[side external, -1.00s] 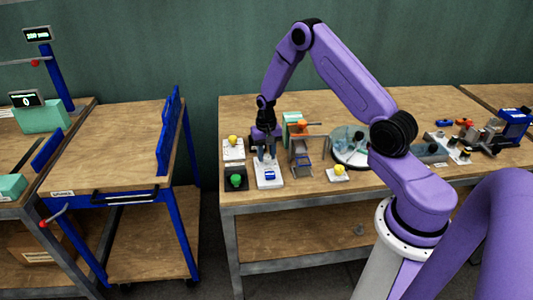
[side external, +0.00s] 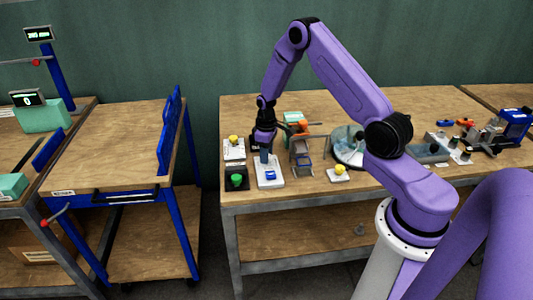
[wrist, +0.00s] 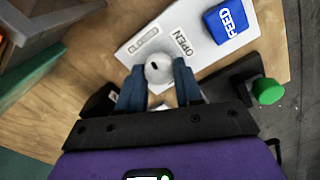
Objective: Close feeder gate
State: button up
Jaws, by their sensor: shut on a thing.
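A white panel (wrist: 190,40) lies flat on the table, with a blue FEED block (wrist: 229,20) and an OPEN label (wrist: 182,43). It also shows in the side view (side external: 270,182), with the blue block (side external: 271,174) at its front. A round grey knob (wrist: 158,66) with a small dark mark stands on the panel. My gripper (wrist: 158,76) is shut on this knob, one blue finger on each side. In the side view my gripper (side external: 265,157) points down at the panel's rear. I cannot identify the gate itself.
A green button (side external: 236,181) on a dark base and a yellow button (side external: 233,139) stand left of the panel. A small stand (side external: 301,155) is close on its right. Another yellow button (side external: 339,170) and a round clear-sided dish (side external: 347,146) are farther right.

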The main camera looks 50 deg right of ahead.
jog(key=shift+w+n, duration=0.1)
jog(key=shift+n, duration=1.1)
jog(key=o, duration=1)
jog(key=shift+o, duration=0.2)
jog(key=shift+r, duration=0.15)
notch_tip(320, 180, up, 17)
jog(key=shift+r, duration=0.1)
